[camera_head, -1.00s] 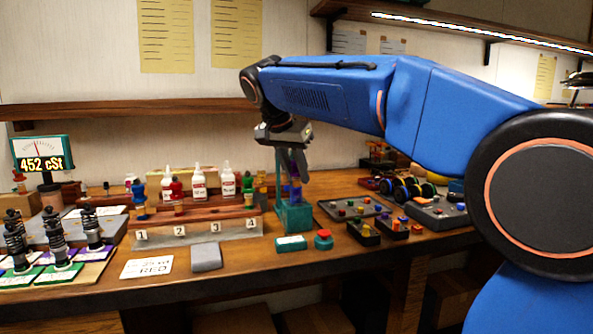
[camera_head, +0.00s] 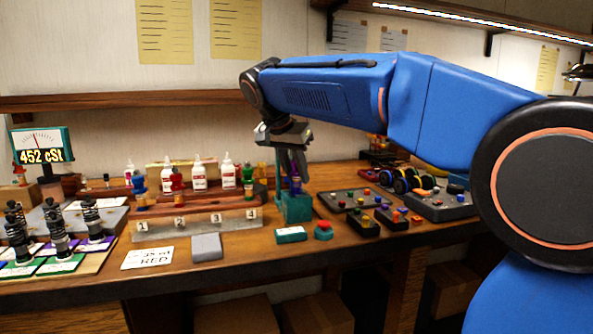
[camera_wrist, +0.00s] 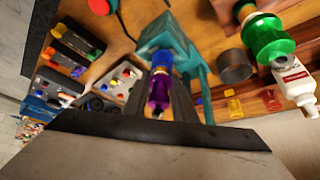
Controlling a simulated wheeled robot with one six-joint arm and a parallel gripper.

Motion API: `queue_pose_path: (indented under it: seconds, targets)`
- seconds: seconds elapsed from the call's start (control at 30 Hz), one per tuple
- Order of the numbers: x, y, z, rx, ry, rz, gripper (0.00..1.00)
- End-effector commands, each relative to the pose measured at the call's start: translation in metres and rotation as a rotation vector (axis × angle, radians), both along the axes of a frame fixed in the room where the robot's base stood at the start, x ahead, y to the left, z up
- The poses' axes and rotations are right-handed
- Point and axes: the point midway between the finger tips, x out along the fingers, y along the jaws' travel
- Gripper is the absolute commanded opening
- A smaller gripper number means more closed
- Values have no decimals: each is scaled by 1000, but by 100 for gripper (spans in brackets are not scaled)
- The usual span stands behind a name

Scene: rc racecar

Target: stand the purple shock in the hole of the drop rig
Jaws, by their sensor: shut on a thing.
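The purple shock (camera_wrist: 158,92) is between the fingers of my gripper (camera_wrist: 160,112) in the wrist view, with a blue part toward the rig. In the head view my gripper (camera_head: 292,165) points down over the teal drop rig (camera_head: 292,208), shut on the purple shock (camera_head: 295,185). The shock looks upright in the head view, right above or at the rig's base. The drop rig (camera_wrist: 168,40) also shows in the wrist view, just beyond the shock's end. The fingers and shock hide the hole, so I cannot tell whether the shock's end is inside it.
A numbered rack (camera_head: 190,222) with a red shock (camera_head: 177,183) and others stands left of the rig. White bottles (camera_head: 198,176) stand behind it. A red button (camera_head: 323,226) and parts trays (camera_head: 362,222) lie to the right. A grey block (camera_head: 206,247) is in front.

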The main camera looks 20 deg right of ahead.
Motion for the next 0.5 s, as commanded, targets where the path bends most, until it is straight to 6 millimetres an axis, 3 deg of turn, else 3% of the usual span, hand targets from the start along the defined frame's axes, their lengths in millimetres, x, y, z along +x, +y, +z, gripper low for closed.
queue_pose_path:
  seconds: [0.5]
  targets:
    - [0, 0, -10, 0, 1, 1, 2]
